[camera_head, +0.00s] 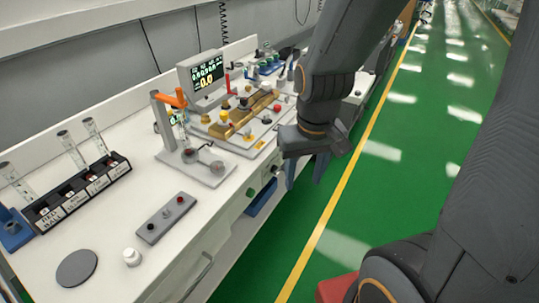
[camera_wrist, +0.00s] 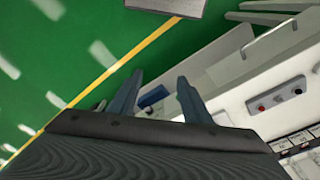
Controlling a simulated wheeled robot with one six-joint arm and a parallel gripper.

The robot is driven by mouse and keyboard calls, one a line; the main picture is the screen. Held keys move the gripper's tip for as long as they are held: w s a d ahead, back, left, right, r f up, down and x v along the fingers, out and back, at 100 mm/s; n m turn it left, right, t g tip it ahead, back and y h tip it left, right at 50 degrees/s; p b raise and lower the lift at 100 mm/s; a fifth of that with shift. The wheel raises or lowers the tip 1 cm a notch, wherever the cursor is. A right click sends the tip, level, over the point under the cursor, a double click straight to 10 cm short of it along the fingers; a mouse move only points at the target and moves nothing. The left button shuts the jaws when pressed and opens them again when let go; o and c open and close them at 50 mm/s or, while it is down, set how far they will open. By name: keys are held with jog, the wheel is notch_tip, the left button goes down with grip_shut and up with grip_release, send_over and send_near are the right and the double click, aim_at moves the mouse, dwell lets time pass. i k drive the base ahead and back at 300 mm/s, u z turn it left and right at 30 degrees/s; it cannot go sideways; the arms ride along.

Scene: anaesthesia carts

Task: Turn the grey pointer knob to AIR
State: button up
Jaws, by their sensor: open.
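I cannot pick out the grey pointer knob or any AIR label for certain; the fittings on the bench are too small to read. A cluster of small knobs and buttons (camera_head: 243,103) sits on the panels below the display in the head view. My gripper (camera_head: 305,168) hangs over the bench's front edge, to the right of these panels and apart from them. In the wrist view my gripper (camera_wrist: 158,95) shows two dark fingers spread apart with nothing between them, pointing past the bench edge towards the floor.
A display (camera_head: 206,75) stands at the back of the white bench (camera_head: 110,215). A stand with an orange clamp (camera_head: 170,99), a black tube rack (camera_head: 82,193) and a grey button box (camera_head: 165,218) stand on it. Green floor (camera_head: 385,150) beside the bench is clear.

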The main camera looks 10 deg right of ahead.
aim_at(275, 170)
jog(key=i, duration=0.15)
jog(key=u, duration=1.05)
jog(key=k, duration=1.05)
jog(key=z, duration=1.3)
